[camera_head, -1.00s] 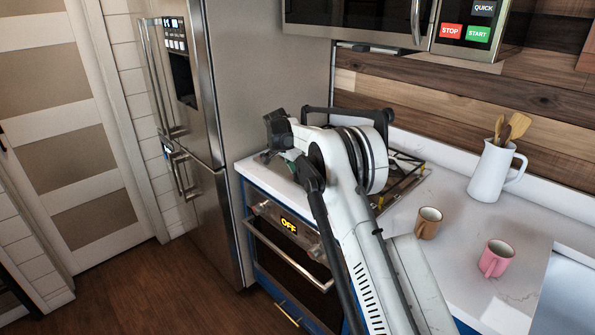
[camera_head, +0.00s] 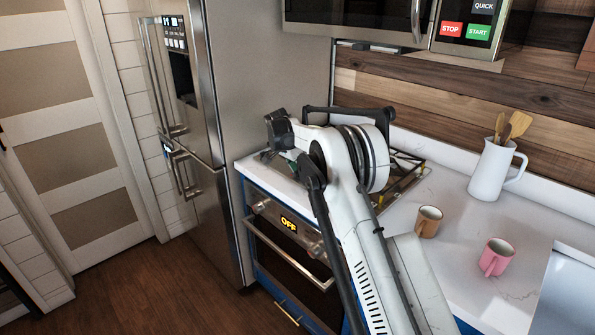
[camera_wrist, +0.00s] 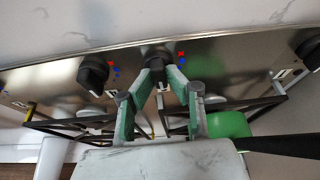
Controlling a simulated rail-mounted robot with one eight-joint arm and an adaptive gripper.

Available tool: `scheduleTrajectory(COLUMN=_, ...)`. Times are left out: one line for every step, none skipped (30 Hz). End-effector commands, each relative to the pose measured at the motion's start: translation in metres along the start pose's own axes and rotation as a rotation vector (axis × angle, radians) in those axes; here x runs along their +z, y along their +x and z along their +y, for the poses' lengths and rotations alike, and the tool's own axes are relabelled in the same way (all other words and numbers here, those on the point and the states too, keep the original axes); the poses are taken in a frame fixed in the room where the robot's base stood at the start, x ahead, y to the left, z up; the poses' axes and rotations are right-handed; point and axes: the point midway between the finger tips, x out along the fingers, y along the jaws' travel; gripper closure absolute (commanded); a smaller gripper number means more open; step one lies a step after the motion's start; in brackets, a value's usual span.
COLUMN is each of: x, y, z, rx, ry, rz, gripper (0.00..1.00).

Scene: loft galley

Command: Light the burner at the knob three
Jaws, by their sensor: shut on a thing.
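In the wrist view, my gripper (camera_wrist: 160,76) has its two green-and-grey fingers closed on the sides of a dark round knob (camera_wrist: 157,54) on the steel cooktop panel (camera_wrist: 215,62). The fingers hide part of the knob, and I cannot read its number or setting. Another dark knob (camera_wrist: 93,73) is to the left and one (camera_wrist: 309,48) is at the right edge. Small red and blue marks sit beside the knobs. In the head view, the cooktop (camera_head: 408,178) is mostly hidden behind my arm, and the knobs there are hidden too. No flame shows.
A brown mug (camera_head: 428,222), a pink mug (camera_head: 496,257) and a white utensil pitcher (camera_head: 490,172) stand on the counter to the right. The oven display (camera_head: 289,224) reads OFF. A microwave (camera_head: 400,22) hangs above. A green object (camera_wrist: 229,124) lies beside my fingers.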

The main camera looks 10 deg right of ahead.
Motion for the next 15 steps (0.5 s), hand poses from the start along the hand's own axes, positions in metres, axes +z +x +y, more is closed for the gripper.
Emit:
scheduleTrajectory(x=0.0002, y=0.0008, z=0.0002, rx=-0.007, ry=-0.014, rz=0.001, gripper=1.0)
scheduleTrajectory(x=0.0003, y=0.0009, z=0.0003, rx=-0.012, ry=-0.026, rz=0.0, gripper=1.0)
scheduleTrajectory(x=0.0005, y=0.001, z=0.0006, rx=-0.02, ry=-0.044, rz=0.0, gripper=1.0)
scheduleTrajectory(x=0.0007, y=0.0011, z=0.0007, rx=-0.026, ry=-0.06, rz=0.0, gripper=1.0)
scheduleTrajectory(x=0.0008, y=0.0014, z=0.0006, rx=-0.034, ry=-0.077, rz=0.0, gripper=1.0)
scheduleTrajectory(x=0.0008, y=0.0017, z=0.0006, rx=-0.045, ry=-0.103, rz=0.0, gripper=1.0)
scheduleTrajectory(x=0.0008, y=0.0018, z=0.0009, rx=-0.053, ry=-0.124, rz=0.0, gripper=1.0)
scheduleTrajectory(x=0.0009, y=0.0019, z=0.0013, rx=-0.061, ry=-0.145, rz=0.0, gripper=1.0)
scheduleTrajectory(x=0.0009, y=0.0022, z=0.0012, rx=-0.075, ry=-0.176, rz=0.0, gripper=1.0)
scheduleTrajectory(x=0.0009, y=0.0025, z=0.0012, rx=-0.085, ry=-0.2, rz=0.0, gripper=1.0)
scheduleTrajectory(x=0.0009, y=0.0026, z=0.0016, rx=-0.095, ry=-0.225, rz=0.0, gripper=1.0)
scheduleTrajectory(x=0.0006, y=0.0025, z=0.002, rx=-0.109, ry=-0.26, rz=0.001, gripper=1.0)
scheduleTrajectory(x=0.0005, y=0.0027, z=0.0019, rx=-0.121, ry=-0.286, rz=0.001, gripper=1.0)
scheduleTrajectory(x=0.0004, y=0.0029, z=0.0021, rx=-0.131, ry=-0.312, rz=0.0, gripper=1.0)
scheduleTrajectory(x=0.0002, y=0.0028, z=0.0025, rx=-0.145, ry=-0.348, rz=0.001, gripper=1.0)
